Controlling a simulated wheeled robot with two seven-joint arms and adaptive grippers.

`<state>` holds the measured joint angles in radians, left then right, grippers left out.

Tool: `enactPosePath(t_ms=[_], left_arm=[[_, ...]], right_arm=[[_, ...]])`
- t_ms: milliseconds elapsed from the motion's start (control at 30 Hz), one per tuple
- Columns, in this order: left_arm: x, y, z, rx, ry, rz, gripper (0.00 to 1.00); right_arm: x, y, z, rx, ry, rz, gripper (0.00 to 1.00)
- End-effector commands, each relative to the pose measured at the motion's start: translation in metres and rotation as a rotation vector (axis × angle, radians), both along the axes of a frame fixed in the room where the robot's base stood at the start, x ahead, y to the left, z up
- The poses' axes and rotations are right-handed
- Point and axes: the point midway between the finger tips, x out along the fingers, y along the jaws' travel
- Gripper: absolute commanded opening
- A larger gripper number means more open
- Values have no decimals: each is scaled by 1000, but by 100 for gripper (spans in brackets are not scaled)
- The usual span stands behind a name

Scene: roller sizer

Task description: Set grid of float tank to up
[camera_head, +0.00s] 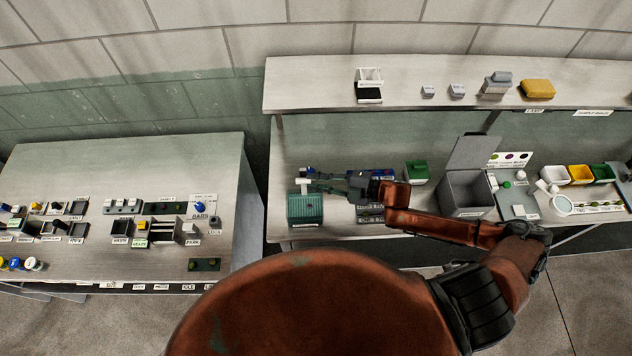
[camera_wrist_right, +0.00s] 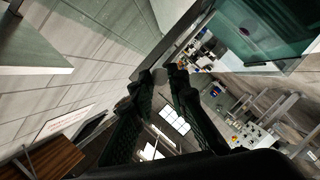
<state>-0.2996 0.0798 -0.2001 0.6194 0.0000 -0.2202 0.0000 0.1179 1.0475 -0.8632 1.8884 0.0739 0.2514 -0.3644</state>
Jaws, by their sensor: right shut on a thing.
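The green ribbed tank (camera_head: 305,209), which looks like the float tank, stands at the left end of the right-hand bench. A small white handle (camera_head: 302,182) shows just above its back edge. My right gripper (camera_head: 310,179) reaches in from the right, with its fingertips at this handle. It is shut on the handle; a small pale piece (camera_wrist_right: 146,82) also shows between the dark fingers in the right wrist view. The grid itself cannot be made out, so its height is unclear. My left gripper is not in view.
A grey open bin (camera_head: 466,193) and a small green box (camera_head: 417,172) stand right of the tank. Dark and blue items lie under my right forearm. A shelf (camera_head: 310,88) runs behind. The left table (camera_head: 80,165) holds several small trays, with a gap between the benches.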

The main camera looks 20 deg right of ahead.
Motion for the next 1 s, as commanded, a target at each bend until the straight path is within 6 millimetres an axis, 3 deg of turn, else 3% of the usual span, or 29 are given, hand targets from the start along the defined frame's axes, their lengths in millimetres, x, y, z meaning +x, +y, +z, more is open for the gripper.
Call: enactPosePath(t_ms=[33, 100, 233, 533, 567, 667, 1000], left_arm=[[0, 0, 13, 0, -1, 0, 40], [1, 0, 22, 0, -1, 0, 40], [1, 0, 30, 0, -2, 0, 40], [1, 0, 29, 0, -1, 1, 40], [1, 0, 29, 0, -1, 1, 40], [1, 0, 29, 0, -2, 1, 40], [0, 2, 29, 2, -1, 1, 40]], right_arm=[[0, 0, 16, -1, -3, 0, 0], [0, 0, 29, 1, -3, 0, 0], [0, 0, 42, 1, -3, 0, 0], [1, 0, 43, 4, -6, 2, 0], [1, 1, 43, 4, -7, 2, 16], [1, 1, 43, 4, -7, 2, 23], [-2, -5, 42, 1, -3, 0, 23]])
